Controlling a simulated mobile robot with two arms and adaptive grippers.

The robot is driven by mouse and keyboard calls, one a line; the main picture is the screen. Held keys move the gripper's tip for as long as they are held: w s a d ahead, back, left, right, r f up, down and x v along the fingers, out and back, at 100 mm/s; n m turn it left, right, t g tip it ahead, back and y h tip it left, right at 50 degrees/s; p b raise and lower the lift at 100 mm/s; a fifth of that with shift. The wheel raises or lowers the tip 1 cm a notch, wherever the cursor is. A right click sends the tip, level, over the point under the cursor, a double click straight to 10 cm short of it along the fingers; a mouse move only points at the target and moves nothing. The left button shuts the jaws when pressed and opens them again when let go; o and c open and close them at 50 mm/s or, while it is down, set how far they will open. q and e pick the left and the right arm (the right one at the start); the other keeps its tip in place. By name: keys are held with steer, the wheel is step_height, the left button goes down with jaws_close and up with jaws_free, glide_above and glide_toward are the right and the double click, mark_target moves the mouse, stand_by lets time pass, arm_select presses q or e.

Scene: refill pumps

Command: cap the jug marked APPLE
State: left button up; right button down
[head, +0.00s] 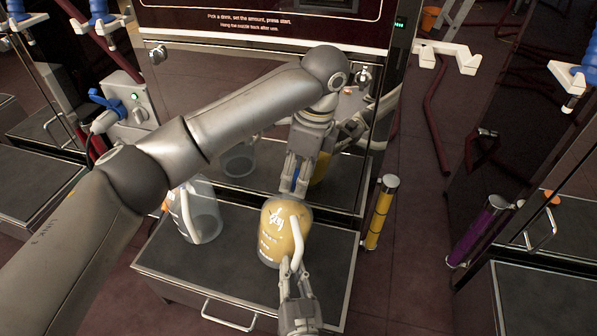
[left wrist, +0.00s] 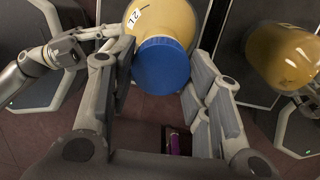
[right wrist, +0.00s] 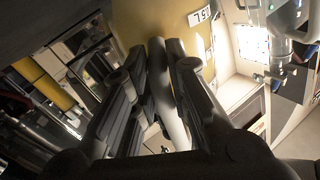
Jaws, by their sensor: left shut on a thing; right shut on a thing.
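The jug with yellow-orange contents (head: 276,248) stands on the dark pump platform; its white lettering is too small to read. My right gripper (head: 292,268) is shut on the jug's pale handle (head: 297,240); the handle also shows between the fingers in the right wrist view (right wrist: 168,100). My left gripper (head: 297,180) is above the jug, shut on a blue cap (left wrist: 161,66). In the left wrist view the cap covers the jug's mouth. I cannot tell whether it is seated or just above.
A clear, empty-looking jug (head: 203,216) stands on the platform (head: 165,255) left of the filled one. A yellow cylinder (head: 380,212) and a purple one (head: 478,230) stand right of it. The glossy pump front (head: 225,115) rises close behind. A blue nozzle (head: 108,100) hangs at left.

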arm_select(q)
steer(key=m, duration=0.4)
steer(key=shift+m, duration=0.4)
arm_select(e)
steer(key=shift+f, duration=0.15)
arm_select(q)
steer(key=m, duration=0.4)
steer(key=shift+s+a+m, duration=0.1)
steer(key=shift+m, duration=0.3)
steer(key=o, duration=1.1)
steer(key=shift+d+r, duration=0.2)
steer(key=shift+r, duration=0.95)
steer(key=shift+d+r, duration=0.2)
steer(key=shift+r, duration=0.9)
